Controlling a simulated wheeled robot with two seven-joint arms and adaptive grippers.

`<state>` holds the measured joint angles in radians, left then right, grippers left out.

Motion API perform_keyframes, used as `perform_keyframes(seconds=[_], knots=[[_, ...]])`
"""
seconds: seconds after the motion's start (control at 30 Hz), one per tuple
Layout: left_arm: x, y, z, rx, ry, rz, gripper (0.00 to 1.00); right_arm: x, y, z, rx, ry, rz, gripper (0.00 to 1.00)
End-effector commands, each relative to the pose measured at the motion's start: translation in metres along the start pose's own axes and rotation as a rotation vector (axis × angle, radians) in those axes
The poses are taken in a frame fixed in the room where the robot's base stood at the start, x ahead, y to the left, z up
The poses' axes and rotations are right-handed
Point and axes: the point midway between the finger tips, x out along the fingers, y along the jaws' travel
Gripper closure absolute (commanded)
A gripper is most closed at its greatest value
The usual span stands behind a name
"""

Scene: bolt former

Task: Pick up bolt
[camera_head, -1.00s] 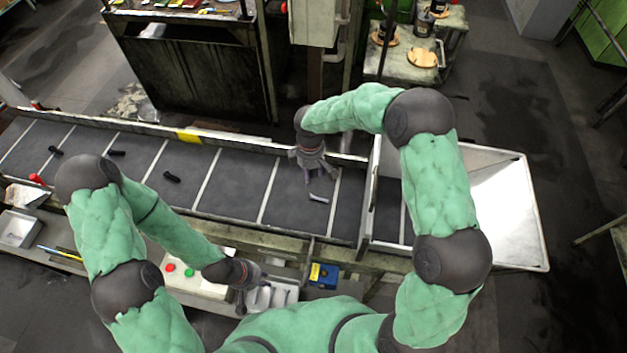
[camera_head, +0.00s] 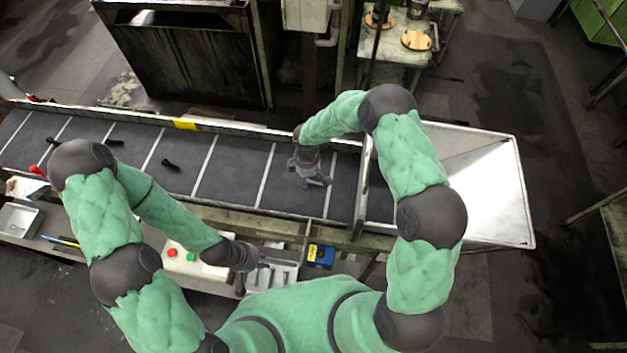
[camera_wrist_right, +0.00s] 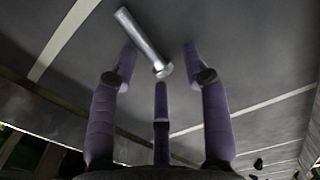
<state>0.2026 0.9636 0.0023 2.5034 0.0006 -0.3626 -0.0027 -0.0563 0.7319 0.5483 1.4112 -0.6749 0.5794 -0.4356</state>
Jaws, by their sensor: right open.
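A silver bolt (camera_wrist_right: 143,42) lies on the dark conveyor belt (camera_head: 235,172) and shows close up in the right wrist view. In the head view the bolt (camera_head: 318,183) is partly covered by my right gripper. My right gripper (camera_head: 312,178) is over the belt at the bolt. In the right wrist view its fingers (camera_wrist_right: 160,62) are spread open, with the bolt's head between and ahead of them. I cannot tell whether any finger touches it. My left gripper (camera_head: 243,262) is low at the belt's near side, by a small tray, away from the bolt; its jaws are unclear.
Several dark bolts (camera_head: 170,165) lie farther left on the belt. A metal chute (camera_head: 480,190) stands at the belt's right end, with a raised side wall beside my right arm. A control box with red and green buttons (camera_head: 190,262) and a blue box (camera_head: 320,255) are at the near side.

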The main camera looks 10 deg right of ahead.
Motion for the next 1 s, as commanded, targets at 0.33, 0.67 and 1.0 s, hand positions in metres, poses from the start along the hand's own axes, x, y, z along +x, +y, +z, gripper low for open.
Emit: perform_keyframes(seconds=[0.33, 0.67, 1.0], knots=[[0.0, 0.0, 0.0002, 0.0, 0.0, 0.0, 0.76, 0.0018, 0.0003, -0.0002, -0.001, 0.001, 0.001, 0.78], [0.0, 0.0, 0.0002, 0.0, 0.0, 0.0, 0.76, 0.0016, 0.0004, -0.0004, -0.001, 0.001, 0.001, 1.0], [0.0024, -0.0008, 0.0, 0.0, 0.0, 0.0, 0.76, -0.003, 0.001, -0.0007, -0.001, 0.002, 0.003, 1.0]])
